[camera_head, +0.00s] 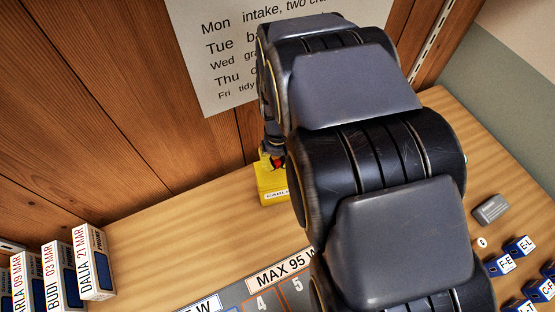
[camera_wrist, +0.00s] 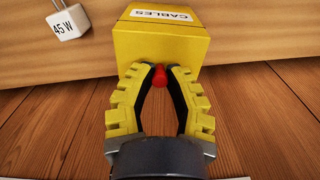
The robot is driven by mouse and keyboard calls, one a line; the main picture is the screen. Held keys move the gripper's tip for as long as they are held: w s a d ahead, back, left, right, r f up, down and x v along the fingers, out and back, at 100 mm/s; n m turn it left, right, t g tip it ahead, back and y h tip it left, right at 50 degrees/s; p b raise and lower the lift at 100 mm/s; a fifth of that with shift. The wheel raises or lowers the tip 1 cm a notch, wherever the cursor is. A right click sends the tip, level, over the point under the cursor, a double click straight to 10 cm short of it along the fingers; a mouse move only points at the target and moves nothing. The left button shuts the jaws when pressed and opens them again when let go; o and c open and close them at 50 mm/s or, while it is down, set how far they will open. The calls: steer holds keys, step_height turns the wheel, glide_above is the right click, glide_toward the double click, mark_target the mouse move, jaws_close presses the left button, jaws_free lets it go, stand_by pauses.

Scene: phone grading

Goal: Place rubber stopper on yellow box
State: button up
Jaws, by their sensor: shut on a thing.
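The yellow box (camera_head: 268,182), labelled CABLES, stands on the wooden table against the back wall. It also shows in the wrist view (camera_wrist: 165,45), where its label appears upside down. My gripper (camera_wrist: 159,73) is shut on the red rubber stopper (camera_wrist: 159,79), which sits between the fingertips. In the wrist view the fingertips and stopper overlap the box's near edge. In the head view the stopper (camera_head: 279,161) is a small red patch at the top of the box. I cannot tell whether it touches the box. My arm hides the box's right side.
A white 45 W charger (camera_wrist: 66,24) lies beside the box in the wrist view. White phone boxes (camera_head: 92,262) stand at the left. A grey block (camera_head: 490,209) and several blue labelled blocks (camera_head: 520,246) are at the right. The table left of the yellow box is clear.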

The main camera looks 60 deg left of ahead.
mark_target(278, 162)
steer(key=shift+f, duration=0.3)
steer(key=shift+f, duration=0.15)
steer(key=o, duration=0.6)
step_height(278, 162, up, 12)
steer(key=shift+r, duration=0.2)
